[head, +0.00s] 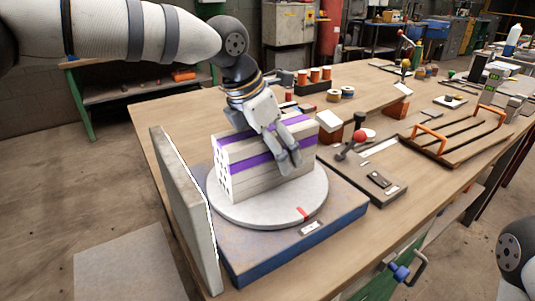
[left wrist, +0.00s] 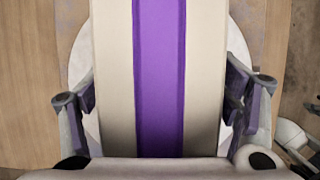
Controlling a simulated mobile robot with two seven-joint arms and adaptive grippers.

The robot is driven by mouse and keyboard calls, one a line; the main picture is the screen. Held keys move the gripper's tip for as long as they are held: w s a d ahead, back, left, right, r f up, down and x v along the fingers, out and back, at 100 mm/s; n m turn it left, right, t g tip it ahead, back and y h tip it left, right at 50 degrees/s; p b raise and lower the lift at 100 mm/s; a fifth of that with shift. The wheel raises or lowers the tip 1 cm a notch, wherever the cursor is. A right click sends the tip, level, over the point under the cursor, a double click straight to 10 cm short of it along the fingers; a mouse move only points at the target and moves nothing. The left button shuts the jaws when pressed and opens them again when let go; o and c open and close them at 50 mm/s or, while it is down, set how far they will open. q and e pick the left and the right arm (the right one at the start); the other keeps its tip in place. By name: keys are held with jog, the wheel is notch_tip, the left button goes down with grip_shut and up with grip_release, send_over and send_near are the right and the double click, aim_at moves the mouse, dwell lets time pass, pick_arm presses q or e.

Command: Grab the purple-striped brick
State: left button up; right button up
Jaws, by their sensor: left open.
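The purple-striped brick (head: 240,182) is a pale hollow block with purple bands and holes in its end face. It stands on a round white turntable (head: 265,211) in the head view. My left gripper (head: 290,164) is over the brick, with fingers reaching down along its near side. In the left wrist view the brick (left wrist: 160,60) fills the middle, one wide purple band running along it. The open fingers stand on either side of it, with the right one close to its side. Whether they touch it I cannot tell. My right gripper is not in view.
The turntable sits on a blue-edged base (head: 290,256). An upright grey slab (head: 184,210) stands close left of the brick. A dark plate with a red-knobbed lever (head: 358,140) lies to the right, and a rack with orange handles (head: 460,131) beyond. Orange spools (head: 314,75) stand behind.

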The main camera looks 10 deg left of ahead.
pick_arm(q)
jog(key=shift+r, duration=0.15)
jog(key=c, duration=1.9)
